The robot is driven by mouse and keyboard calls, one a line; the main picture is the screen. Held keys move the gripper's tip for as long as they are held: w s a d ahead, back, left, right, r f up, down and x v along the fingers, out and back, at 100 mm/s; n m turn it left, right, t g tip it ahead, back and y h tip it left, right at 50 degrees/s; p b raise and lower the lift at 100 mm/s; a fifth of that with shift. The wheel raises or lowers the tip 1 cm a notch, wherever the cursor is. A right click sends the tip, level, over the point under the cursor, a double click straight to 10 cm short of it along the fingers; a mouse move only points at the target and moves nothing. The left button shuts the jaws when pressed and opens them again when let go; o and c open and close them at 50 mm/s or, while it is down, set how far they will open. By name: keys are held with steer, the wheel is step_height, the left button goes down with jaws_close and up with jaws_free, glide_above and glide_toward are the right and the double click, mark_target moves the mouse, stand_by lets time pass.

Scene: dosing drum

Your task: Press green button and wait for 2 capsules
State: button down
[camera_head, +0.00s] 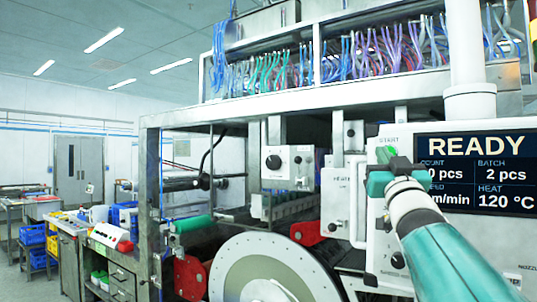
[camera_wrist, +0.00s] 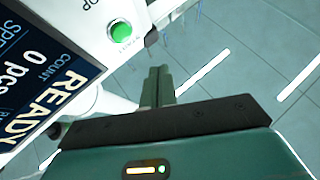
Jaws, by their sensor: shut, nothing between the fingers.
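The green button (camera_wrist: 120,30) is round and sits on the white machine panel in the wrist view. In the head view, my gripper (camera_head: 389,157) is in front of the panel, just below the START label, and largely covers the button area. In the wrist view, my gripper (camera_wrist: 159,76) has its fingers together and empty, with the button up and left of the tips; I see no contact. The display (camera_head: 471,172) reads READY, 0 pcs count, batch 2 pcs and heat 120 °C. I see no capsules.
A large pale drum disc (camera_head: 240,270) stands in the machine frame left of the panel. A white vertical pipe (camera_head: 468,60) runs above the display. Benches with blue bins (camera_head: 32,236) and a grey cabinet (camera_head: 120,280) stand at the left.

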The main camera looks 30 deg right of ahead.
steer(key=shift+w+d, duration=0.4)
steer(key=shift+d, duration=0.45)
steer(key=shift+w+d, duration=0.35)
steer(key=shift+d, duration=0.55)
steer(key=shift+w+d, duration=0.4)
steer(key=shift+d, duration=0.45)
steer(key=shift+d, duration=0.1)
steer(key=shift+w+d, duration=0.15)
steer(key=shift+d, duration=0.15)
